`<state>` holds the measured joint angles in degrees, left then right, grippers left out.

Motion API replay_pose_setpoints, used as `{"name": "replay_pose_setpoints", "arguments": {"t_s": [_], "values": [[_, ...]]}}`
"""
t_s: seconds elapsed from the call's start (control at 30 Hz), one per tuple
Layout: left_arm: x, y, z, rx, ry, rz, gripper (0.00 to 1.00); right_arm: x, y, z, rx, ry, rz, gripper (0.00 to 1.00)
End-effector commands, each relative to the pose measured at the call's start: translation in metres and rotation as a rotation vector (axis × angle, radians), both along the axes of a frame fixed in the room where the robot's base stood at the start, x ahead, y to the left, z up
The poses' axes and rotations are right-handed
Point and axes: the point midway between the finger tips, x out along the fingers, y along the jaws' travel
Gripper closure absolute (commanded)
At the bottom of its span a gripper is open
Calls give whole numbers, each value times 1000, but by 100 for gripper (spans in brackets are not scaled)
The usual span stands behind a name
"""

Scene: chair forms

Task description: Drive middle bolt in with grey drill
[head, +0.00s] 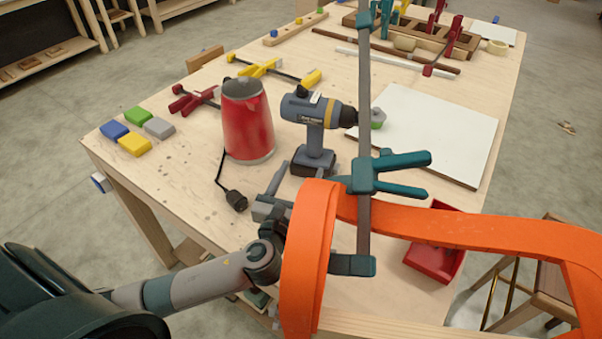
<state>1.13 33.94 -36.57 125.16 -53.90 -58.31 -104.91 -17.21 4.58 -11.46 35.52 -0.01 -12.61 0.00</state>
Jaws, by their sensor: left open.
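The grey drill (309,112) stands upright on its battery base on the wooden table, with its chuck pointing right. An orange curved chair form (308,255) fills the front right, with a teal bar clamp (364,180) upright against it. I cannot make out the middle bolt in this view. My left gripper (278,190) is open and empty, in front of the drill's base and just behind the upright orange strip. The strip hides part of the gripper. My right gripper does not show.
A red kettle (248,125) with a black cord stands left of the drill. Coloured blocks (135,143) lie at the left edge, with red and yellow clamps (265,70) behind. A white board (440,130) lies at right. A red bin (432,262) sits behind the orange form.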

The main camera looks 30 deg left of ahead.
Motion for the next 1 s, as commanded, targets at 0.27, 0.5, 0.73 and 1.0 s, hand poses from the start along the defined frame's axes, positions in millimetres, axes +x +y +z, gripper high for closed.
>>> {"name": "replay_pose_setpoints", "arguments": {"t_s": [0.27, 0.5, 0.73, 1.0], "values": [[8, 1, -1, 0, -1, 0, 41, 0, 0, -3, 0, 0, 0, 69], [29, 5, -1, 0, -2, 1, 41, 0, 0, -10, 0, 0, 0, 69], [56, 10, -2, 1, -2, 1, 41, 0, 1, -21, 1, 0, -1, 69], [89, 15, 2, 0, 0, 1, 41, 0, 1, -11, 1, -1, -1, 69]]}}
